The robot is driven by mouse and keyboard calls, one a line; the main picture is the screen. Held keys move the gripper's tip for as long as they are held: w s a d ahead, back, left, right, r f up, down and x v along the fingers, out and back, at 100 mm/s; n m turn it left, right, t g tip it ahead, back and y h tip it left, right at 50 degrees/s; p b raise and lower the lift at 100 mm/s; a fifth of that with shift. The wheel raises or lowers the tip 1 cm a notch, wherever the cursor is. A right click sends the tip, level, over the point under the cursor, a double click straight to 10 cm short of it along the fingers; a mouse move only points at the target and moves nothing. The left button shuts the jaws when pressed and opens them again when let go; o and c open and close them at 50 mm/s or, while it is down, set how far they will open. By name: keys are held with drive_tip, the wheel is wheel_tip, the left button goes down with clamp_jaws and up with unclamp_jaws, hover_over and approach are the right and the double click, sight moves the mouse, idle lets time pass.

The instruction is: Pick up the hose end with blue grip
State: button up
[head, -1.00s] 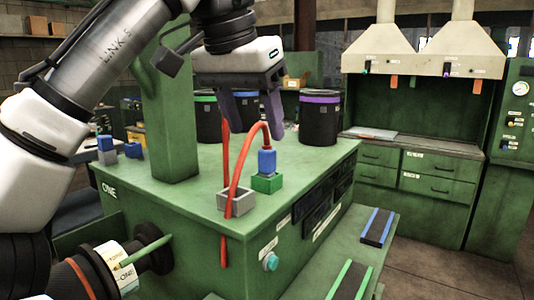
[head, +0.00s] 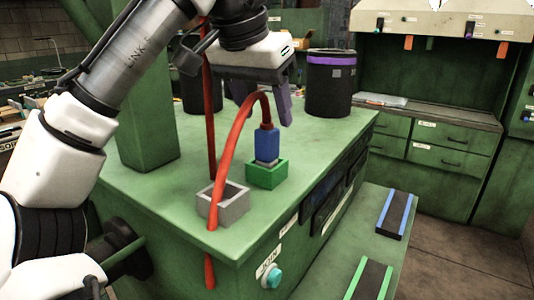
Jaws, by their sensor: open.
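The blue grip (head: 266,145) of the hose end stands upright in a small green square holder (head: 267,174) on the green bench top. From its top a red hose (head: 232,128) arcs up and left, then down past the grey square holder (head: 222,206) and over the bench's front edge. My gripper (head: 259,108) is above the blue grip, pointing down, with its jaws open and nothing held. The hose arc passes in front of the jaws and partly hides the left finger. I cannot tell whether the fingers touch the hose.
A second red hose length (head: 210,120) rises vertically behind the grey holder. A black canister with a purple band (head: 329,83) stands right of my gripper, and a green post (head: 145,110) is at left. A lower shelf holds strips with blue (head: 394,213) and green edges.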

sight(266, 129)
drive_tip(key=x, duration=0.7)
drive_tip(key=shift+s+a+f, duration=0.1)
drive_tip(key=shift+a+f, duration=0.05)
drive_tip(key=shift+f, duration=0.05)
drive_tip(key=c, duration=1.1)
drive_tip(key=shift+r, duration=0.1)
wheel_tip(266, 129, up, 20)
drive_tip(key=p, duration=0.6)
drive_tip(key=shift+p, duration=0.3)
